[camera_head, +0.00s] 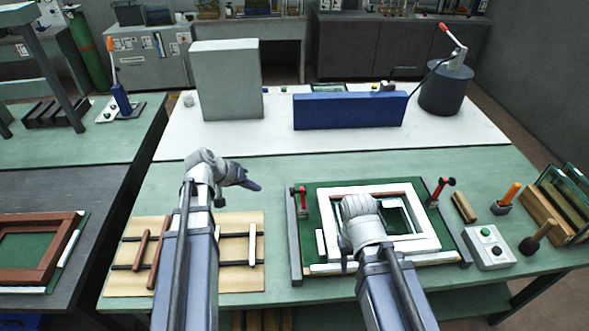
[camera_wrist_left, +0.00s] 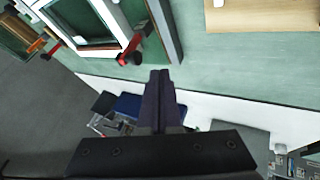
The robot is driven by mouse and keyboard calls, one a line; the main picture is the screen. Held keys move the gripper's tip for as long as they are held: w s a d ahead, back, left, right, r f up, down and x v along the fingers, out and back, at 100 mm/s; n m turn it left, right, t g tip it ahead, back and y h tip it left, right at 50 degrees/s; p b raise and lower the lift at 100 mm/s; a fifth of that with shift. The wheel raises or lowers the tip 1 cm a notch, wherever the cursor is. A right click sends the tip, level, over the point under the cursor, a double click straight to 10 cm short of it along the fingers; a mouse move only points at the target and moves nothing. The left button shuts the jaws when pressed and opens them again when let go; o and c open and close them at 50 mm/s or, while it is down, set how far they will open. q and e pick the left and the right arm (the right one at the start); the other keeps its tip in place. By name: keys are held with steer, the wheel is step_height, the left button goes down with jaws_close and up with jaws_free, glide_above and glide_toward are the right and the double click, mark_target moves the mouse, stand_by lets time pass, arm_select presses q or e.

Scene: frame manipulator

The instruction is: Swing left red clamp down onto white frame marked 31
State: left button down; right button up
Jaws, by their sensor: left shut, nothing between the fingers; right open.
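The white frame (camera_head: 427,215) lies in the green-based fixture in front of me; it shows partly in the left wrist view (camera_wrist_left: 112,18). I cannot read a number on it. The left red clamp (camera_head: 302,201) stands at its far left corner and looks upright; it also shows in the left wrist view (camera_wrist_left: 130,50). The right red clamp (camera_head: 440,190) stands at the far right corner. My left gripper (camera_head: 252,185) is shut and empty, left of the left clamp and apart from it; its fingers (camera_wrist_left: 160,90) show together. My right wrist covers part of the frame and hides its open gripper (camera_head: 375,222).
A beige board (camera_head: 190,226) with wooden and white strips lies left of the fixture. A button box (camera_head: 488,247) and a screwdriver (camera_head: 507,196) stand to the right. A blue block (camera_head: 350,111) and a grey box (camera_head: 226,80) stand behind. Clear green table lies beyond the fixture.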

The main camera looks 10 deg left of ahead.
arm_select(q)
steer(key=w+d+f+b, duration=0.6)
steer(key=d+f+b, duration=0.1)
steer(key=shift+w+b, duration=0.35)
steer(key=shift+w, duration=0.05)
arm_select(e)
step_height(320, 180, down, 7)
steer(key=shift+w+d+f, duration=0.15)
steer(key=shift+w, duration=0.2)
arm_select(q)
steer(key=shift+d, duration=0.1)
